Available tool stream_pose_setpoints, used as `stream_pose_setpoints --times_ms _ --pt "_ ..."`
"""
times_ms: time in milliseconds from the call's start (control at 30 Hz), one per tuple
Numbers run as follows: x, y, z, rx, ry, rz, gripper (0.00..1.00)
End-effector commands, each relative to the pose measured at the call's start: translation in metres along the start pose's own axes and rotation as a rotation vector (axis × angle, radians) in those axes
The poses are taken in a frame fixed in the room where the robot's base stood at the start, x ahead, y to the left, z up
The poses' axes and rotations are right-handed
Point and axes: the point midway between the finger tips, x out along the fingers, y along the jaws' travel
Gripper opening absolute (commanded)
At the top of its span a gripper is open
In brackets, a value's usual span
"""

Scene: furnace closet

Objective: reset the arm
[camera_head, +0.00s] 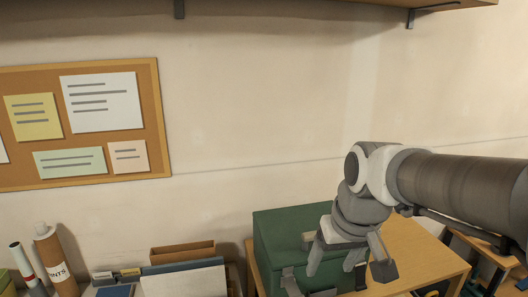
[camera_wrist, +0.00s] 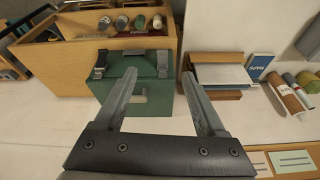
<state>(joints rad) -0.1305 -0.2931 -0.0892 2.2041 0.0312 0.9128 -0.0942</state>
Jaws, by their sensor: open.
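My arm reaches in from the right edge of the head view, and my gripper (camera_head: 347,266) hangs from its end with the fingers pointing down. The fingers are spread apart, with nothing seen between them. A green box (camera_head: 280,235) stands just behind and below my gripper in that view. In the wrist view my gripper (camera_wrist: 158,75) shows two fingers wide apart, with the green box (camera_wrist: 152,98) and its dark latches beyond them. I cannot tell how far the fingertips are from the box.
A wooden unit (camera_head: 430,258) stands beside the green box; in the wrist view it holds several rolls and cans. Left are a folder rack (camera_head: 185,278) and a cardboard tube (camera_head: 56,262). A corkboard (camera_head: 155,120) hangs on the wall, and a shelf (camera_head: 450,5) runs above. The air before the wall is clear.

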Motion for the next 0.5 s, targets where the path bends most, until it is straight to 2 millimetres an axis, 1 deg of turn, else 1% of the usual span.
stream_pose_setpoints --times_ms 33,100,300,400,500 --pt "-0.007 0.002 0.013 0.014 0.025 0.005 0.72" --pt "-0.015 0.002 0.029 0.029 0.054 0.013 0.72" --pt "-0.027 0.005 0.072 0.074 0.126 0.044 0.72" --pt "-0.029 0.005 0.088 0.089 0.151 0.059 0.72" --pt "-0.029 0.006 0.097 0.098 0.166 0.068 0.72"
